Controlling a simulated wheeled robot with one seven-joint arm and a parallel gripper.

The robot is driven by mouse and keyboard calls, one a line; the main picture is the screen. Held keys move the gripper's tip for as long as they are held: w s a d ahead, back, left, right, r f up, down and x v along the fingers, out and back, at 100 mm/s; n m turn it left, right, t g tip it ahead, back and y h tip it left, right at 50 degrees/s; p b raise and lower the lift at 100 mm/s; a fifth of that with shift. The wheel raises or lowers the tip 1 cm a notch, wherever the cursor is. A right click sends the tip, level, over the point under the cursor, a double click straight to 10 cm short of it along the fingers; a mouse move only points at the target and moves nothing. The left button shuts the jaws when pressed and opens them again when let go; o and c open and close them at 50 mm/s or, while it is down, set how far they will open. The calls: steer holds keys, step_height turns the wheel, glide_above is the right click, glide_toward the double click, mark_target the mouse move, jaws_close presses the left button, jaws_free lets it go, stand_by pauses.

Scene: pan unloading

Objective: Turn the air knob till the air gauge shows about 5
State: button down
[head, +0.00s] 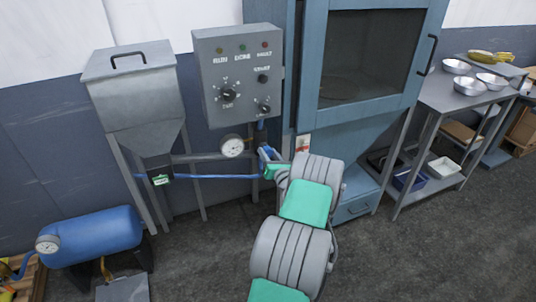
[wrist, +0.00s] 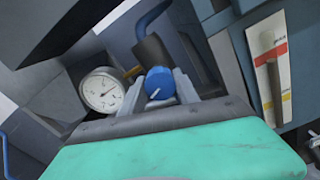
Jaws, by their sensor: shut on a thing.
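The air knob is a blue knob (wrist: 160,86) with a white mark on its face, below a dark cylinder and blue hose. My gripper (wrist: 160,98) is shut on it, one grey finger on each side. In the head view my gripper (head: 268,155) reaches the regulator under the control box; the knob is mostly hidden there by my arm. The air gauge (wrist: 102,91) is a round white dial left of the knob, and it also shows in the head view (head: 232,146). Its thin needle is visible in the wrist view, but its numbers are too small to read.
The grey control box (head: 238,75) with knobs and lamps hangs just above. A blue cabinet (head: 360,70) stands right of my gripper, a grey hopper (head: 130,95) left. A blue tank (head: 95,237) with another gauge (head: 47,244) sits at lower left. A table (head: 455,97) with bowls is right.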

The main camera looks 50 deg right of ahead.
steer(key=c, duration=0.9)
jaws_free()
steer(key=b+v, duration=0.1)
steer(key=v, duration=0.6)
steer(key=shift+s+a, duration=0.2)
steer(key=shift+s, duration=0.1)
